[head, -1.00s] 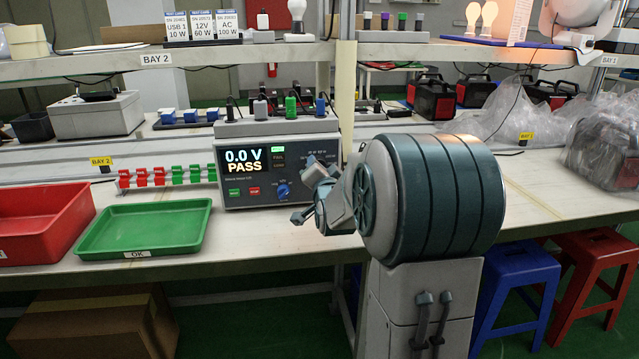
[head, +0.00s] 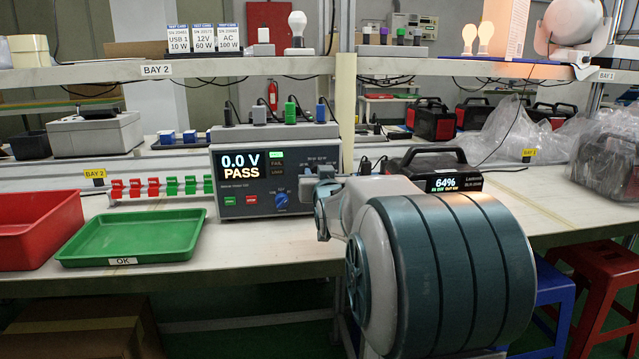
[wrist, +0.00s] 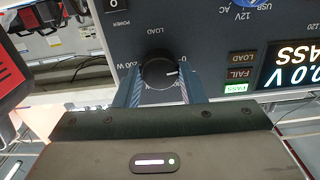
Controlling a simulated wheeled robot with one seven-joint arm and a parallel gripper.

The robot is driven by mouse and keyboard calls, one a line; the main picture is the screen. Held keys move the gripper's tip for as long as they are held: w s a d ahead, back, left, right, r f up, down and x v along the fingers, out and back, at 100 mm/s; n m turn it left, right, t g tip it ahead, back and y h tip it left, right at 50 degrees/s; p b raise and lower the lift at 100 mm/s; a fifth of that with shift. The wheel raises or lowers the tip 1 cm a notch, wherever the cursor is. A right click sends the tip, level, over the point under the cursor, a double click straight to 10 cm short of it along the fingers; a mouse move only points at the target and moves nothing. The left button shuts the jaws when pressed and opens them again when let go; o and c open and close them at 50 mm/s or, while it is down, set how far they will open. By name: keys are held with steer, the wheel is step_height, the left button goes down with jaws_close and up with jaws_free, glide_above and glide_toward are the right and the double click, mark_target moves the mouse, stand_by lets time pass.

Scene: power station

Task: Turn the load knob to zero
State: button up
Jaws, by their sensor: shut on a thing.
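The tester (head: 262,217) stands on the bench, its display reading 0.0 V and PASS. In the wrist view, which shows the panel upside down, the black load knob (wrist: 160,73) sits under the LOAD label. Its white pointer line points to the right of that picture, near the 0 mark and away from the 200 W mark. My gripper (wrist: 160,88) is shut on the load knob, one finger on each side. In the head view my arm's end covers the panel's right part and hides the knob.
A blue knob (head: 281,197) sits on the panel just left of my arm. A power station (head: 430,170) showing 64% stands behind my arm. A green OK tray (head: 132,238) and a red bin (head: 35,225) lie left. A shelf (head: 200,69) runs above.

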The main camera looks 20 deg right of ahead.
steer(key=shift+n, duration=0.3)
steer(key=o, duration=1)
steer(key=shift+s, duration=0.1)
steer(key=p+v, duration=0.1)
steer(key=v, duration=1.2)
steer(key=shift+s+a+p, duration=0.1)
steer(key=shift+s+p, duration=0.2)
steer(key=shift+p, duration=0.1)
steer(key=shift+r, duration=0.1)
